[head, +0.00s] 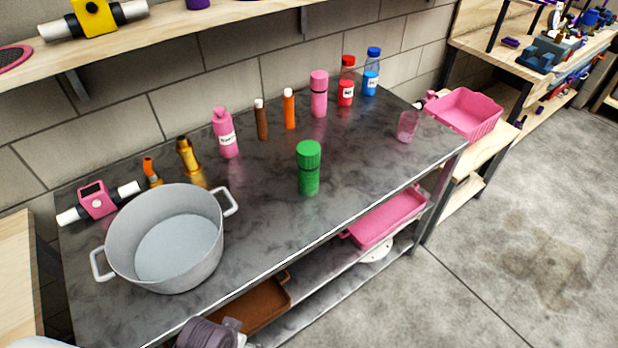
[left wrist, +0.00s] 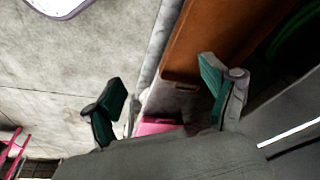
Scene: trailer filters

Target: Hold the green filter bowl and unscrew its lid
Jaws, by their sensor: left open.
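The green filter bowl (head: 309,180) stands upright on the dark metal table, near its front middle. Its ribbed green lid (head: 308,152) sits on top of it. In the left wrist view my left gripper (left wrist: 165,95) is open and empty, with a fingertip on each side. It is low, by the table's lower shelf, and the green bowl is not in that view. A grey part of my arm (head: 208,333) shows at the bottom of the head view. My right gripper is in neither view.
A large grey pot (head: 165,240) stands left of the green bowl. Several bottles and a pink bottle (head: 225,133) line the back. A clear pink cup (head: 407,125) is at the right. Pink (head: 385,218) and brown (head: 255,307) trays lie on the lower shelf. The tabletop around the bowl is clear.

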